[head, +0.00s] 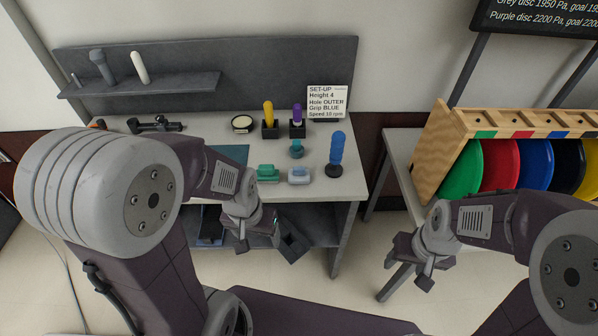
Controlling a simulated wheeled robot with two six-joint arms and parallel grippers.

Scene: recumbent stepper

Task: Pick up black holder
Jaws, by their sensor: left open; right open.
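Several black things could be the black holder, and I cannot tell which one is meant. A low black piece with arms (155,125) lies at the back left of the table. A black block holds a yellow grip (268,112), and another black block holds a purple grip (297,113). A dark box-like thing (293,246) shows by the lower shelf, beside my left gripper. My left gripper (256,236) is open and empty in front of the table's front edge. My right gripper (408,272) is open and empty, low, to the right of the table.
On the table (345,186) stand a blue grip on a black base (336,155), teal pieces (268,173), a pale blue-grey piece (299,175) and a round tin (242,123). A set-up card (327,100) stands behind. A wooden rack with coloured discs (500,165) stands right.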

